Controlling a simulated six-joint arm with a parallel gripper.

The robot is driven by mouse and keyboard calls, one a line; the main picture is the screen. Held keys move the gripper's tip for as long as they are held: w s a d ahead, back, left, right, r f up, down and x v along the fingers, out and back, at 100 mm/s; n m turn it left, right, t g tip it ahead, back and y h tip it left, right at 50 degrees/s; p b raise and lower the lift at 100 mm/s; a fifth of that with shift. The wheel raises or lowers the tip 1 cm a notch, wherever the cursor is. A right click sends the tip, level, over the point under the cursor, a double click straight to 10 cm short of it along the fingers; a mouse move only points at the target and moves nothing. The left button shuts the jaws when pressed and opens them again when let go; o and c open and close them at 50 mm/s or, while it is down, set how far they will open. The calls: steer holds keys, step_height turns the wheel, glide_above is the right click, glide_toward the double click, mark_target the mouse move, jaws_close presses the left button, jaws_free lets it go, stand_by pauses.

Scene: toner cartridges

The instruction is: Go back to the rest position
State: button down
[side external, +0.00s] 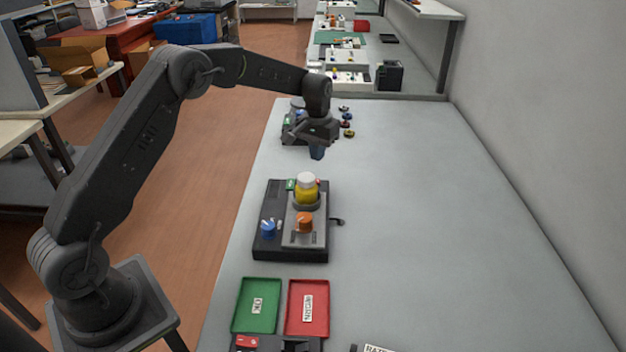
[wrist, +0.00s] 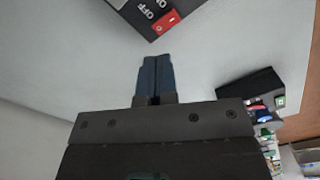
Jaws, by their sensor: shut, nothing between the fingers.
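My gripper (side external: 317,153) hangs from the outstretched arm above the far part of the grey table, with its dark blue fingers pointing down. In the wrist view the two blue fingers (wrist: 155,78) lie side by side, shut with nothing between them. A black device (side external: 290,235) stands on the table nearer the camera than my gripper. It carries a yellow bottle with a white cap (side external: 306,190), an orange knob (side external: 305,221) and a blue knob (side external: 268,229). My gripper is apart from all of these.
A green tray (side external: 257,306) and a red tray (side external: 307,308) lie at the near end. Several small round parts (side external: 347,124) lie just right of my gripper. The table's right side is clear, with a wall beyond.

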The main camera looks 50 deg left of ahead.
steer(key=shift+r, duration=0.1)
steer(key=s+d+r+t, duration=0.1)
steer(key=s+d+r, duration=0.1)
steer(key=s+r, duration=0.25)
steer(key=s+d+r+m+t, duration=0.1)
steer(key=s+d+r, duration=0.1)
steer(key=s+r, duration=0.3)
steer(key=s+d+r+t, duration=0.1)
steer(key=s+d+r, duration=0.25)
steer(key=r, duration=0.35)
steer(key=s+d+m+t, duration=0.2)
steer(key=s+d, duration=0.2)
steer(key=s, duration=1.8)
steer(key=shift+s+f+t, duration=0.15)
steer(key=shift+t, duration=0.15)
